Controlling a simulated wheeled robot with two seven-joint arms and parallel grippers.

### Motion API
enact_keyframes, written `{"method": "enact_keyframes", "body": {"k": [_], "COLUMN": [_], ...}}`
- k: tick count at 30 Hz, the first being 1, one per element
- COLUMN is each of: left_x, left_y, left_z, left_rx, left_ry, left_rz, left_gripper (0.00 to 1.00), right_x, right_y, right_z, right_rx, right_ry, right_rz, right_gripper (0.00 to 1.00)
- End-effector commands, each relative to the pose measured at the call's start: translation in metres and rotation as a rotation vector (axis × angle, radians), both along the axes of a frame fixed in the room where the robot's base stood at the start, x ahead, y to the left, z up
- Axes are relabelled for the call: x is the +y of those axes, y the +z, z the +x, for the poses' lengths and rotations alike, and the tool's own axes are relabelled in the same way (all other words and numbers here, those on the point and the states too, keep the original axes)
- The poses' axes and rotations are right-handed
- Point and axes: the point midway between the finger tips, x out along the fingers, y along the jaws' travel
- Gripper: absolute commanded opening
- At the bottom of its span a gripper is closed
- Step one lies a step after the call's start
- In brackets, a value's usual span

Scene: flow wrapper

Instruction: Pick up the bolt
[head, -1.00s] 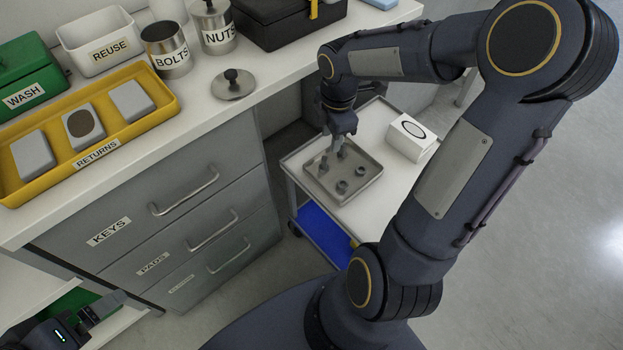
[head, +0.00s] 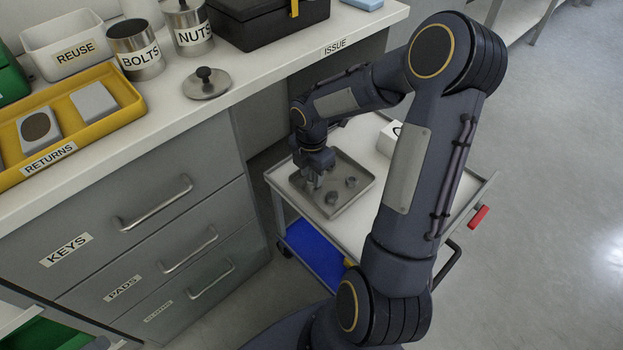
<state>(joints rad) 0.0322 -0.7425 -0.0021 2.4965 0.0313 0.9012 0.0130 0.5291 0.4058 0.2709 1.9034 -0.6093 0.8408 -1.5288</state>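A shallow grey metal tray (head: 356,201) sits on the white top of a cart and holds a few small dark metal parts. One part (head: 331,198) lies near the tray's front middle and another (head: 351,182) towards its right side. They are too small to tell bolt from nut. My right gripper (head: 316,183) points down into the left part of the tray, its fingers low among the parts there. The fingers and the tray floor blend, so I cannot tell whether it grips anything; a bolt there may be hidden. My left gripper does not show.
The counter carries a BOLTS can (head: 136,50), a NUTS can (head: 187,28), a loose lid (head: 206,83) and a yellow RETURNS tray (head: 108,128). Grey drawers (head: 150,205) stand left of the cart. A white box (head: 388,138) is partly behind my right arm.

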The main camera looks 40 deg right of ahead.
Motion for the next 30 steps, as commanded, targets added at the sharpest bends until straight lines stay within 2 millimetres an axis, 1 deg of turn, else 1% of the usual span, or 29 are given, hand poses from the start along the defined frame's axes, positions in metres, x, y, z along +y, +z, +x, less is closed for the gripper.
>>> {"method": "enact_keyframes", "body": {"k": [4, 5, 12, 19, 23, 26, 30], "left_x": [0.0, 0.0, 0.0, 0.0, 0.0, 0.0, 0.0], "left_y": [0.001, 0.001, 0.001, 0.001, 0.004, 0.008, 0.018], "left_z": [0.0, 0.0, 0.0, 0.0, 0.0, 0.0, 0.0], "left_rx": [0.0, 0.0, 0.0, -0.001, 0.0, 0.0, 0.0], "left_ry": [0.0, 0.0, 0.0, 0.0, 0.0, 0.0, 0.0], "left_rz": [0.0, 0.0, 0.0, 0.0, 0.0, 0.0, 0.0], "left_gripper": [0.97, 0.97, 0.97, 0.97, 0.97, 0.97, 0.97], "right_x": [0.0, 0.0, 0.0, 0.0, 0.0, -0.001, 0.0], "right_y": [0.001, 0.001, 0.001, 0.002, 0.007, 0.016, 0.038], "right_z": [0.0, 0.0, 0.0, 0.0, 0.0, 0.001, 0.001], "right_rx": [0.0, 0.0, -0.001, -0.001, -0.002, -0.003, -0.004], "right_ry": [-0.001, -0.001, -0.001, -0.001, -0.001, -0.001, 0.0], "right_rz": [-0.001, -0.001, -0.001, -0.001, -0.002, -0.003, -0.003], "right_gripper": [0.35, 0.32, 0.01, 0.0, 0.0, 0.0, 0.0]}}
